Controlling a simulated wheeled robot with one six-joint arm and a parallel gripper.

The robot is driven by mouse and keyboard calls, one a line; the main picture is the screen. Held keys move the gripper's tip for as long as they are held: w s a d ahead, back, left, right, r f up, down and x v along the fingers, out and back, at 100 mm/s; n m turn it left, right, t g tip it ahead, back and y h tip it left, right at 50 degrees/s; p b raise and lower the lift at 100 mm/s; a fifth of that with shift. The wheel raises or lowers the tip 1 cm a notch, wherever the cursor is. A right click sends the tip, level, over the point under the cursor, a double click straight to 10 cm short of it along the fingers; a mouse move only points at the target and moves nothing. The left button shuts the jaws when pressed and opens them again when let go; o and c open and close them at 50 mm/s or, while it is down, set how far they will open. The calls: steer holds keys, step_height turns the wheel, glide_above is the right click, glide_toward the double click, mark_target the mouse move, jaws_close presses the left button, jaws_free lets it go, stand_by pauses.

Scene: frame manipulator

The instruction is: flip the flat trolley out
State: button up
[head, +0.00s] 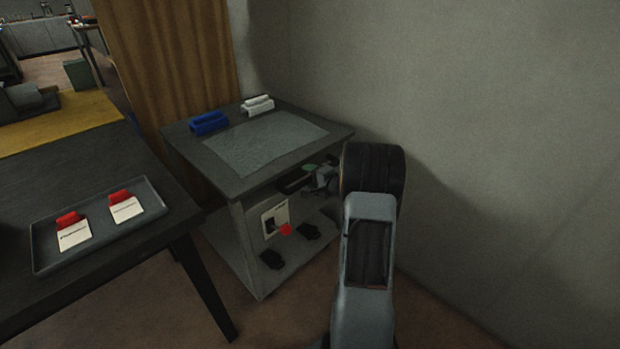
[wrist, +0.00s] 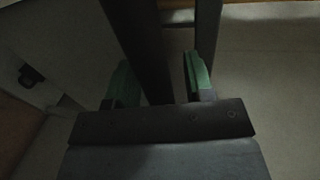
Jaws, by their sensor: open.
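My gripper (head: 306,176) reaches under the top of a grey two-level stand (head: 240,186) in the head view. In the wrist view my gripper (wrist: 158,84) is open, with its two green-faced fingers apart. A dark flat bar (wrist: 140,35) runs between the fingers, and I cannot tell whether either touches it. A second dark bar (wrist: 208,30) lies beyond the right finger. I cannot tell which part is the flat trolley; my arm hides the stand's right side.
The lower shelf holds a pale panel (head: 268,217) with a red knob (head: 286,229) and black blocks (head: 271,259). A blue holder (head: 208,123) and white holder (head: 258,105) sit on top. A dark table (head: 130,260) stands left. A wall (head: 480,130) closes the right.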

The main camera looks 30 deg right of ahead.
steer(key=shift+w, duration=0.1)
jaws_close()
stand_by(0.5)
